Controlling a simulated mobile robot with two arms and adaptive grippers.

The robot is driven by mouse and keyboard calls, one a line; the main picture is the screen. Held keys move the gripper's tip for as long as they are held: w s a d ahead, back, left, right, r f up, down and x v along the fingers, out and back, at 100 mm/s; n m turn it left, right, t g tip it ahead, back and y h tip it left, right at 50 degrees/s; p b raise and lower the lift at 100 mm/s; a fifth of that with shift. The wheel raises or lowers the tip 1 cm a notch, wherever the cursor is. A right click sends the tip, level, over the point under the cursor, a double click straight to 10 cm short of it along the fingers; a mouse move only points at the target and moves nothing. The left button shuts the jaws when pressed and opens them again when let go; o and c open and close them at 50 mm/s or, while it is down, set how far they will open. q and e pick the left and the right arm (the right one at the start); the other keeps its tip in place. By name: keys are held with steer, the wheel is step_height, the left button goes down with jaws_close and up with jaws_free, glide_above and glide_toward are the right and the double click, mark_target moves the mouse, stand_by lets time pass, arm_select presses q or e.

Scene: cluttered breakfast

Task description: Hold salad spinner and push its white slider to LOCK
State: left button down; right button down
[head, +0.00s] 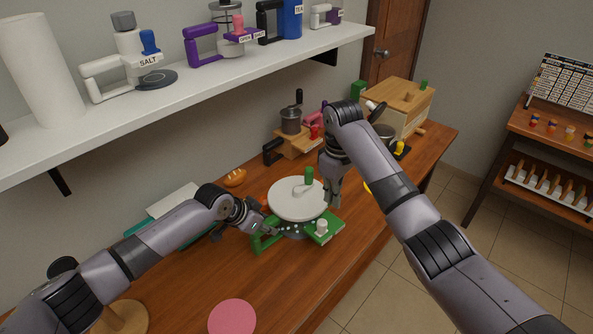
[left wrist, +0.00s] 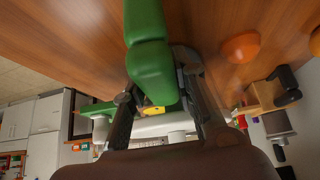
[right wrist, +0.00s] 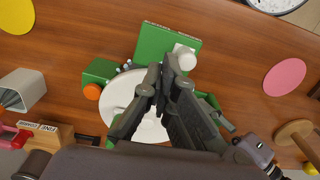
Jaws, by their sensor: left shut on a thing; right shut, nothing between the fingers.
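My left gripper (head: 262,229) is shut on the spinner's green handle (left wrist: 148,55), at the spinner's left side. My right gripper (head: 333,200) is shut and empty beside the lid, just behind the slider. I cannot read any LOCK mark.
A pink disc (head: 232,317) lies at the table's front. A grinder (head: 291,122) and a wooden box (head: 400,105) stand toward the back right. A white shelf (head: 180,88) overhangs the left side.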

mark_target(309, 169)
stand_by(0.8)
steer(key=c, duration=2.3)
jaws_free()
steer(key=o, duration=0.8)
steer(key=w+a+r+m+t, duration=0.1)
steer(key=w+r+m, duration=0.1)
steer(key=w+r, duration=0.1)
steer(key=w+a+r+m+t, duration=0.2)
steer(key=w+r, duration=0.1)
steer(key=w+a+r+m+t+y, duration=0.1)
steer(key=w+a+r+m, duration=0.1)
steer(key=w+r, duration=0.2)
steer(key=shift+r, duration=0.1)
step_height(309, 169, down, 10)
steer(key=shift+r, duration=0.15)
steer(key=shift+c, duration=0.5)
steer(key=shift+w+a, duration=0.1)
jaws_close()
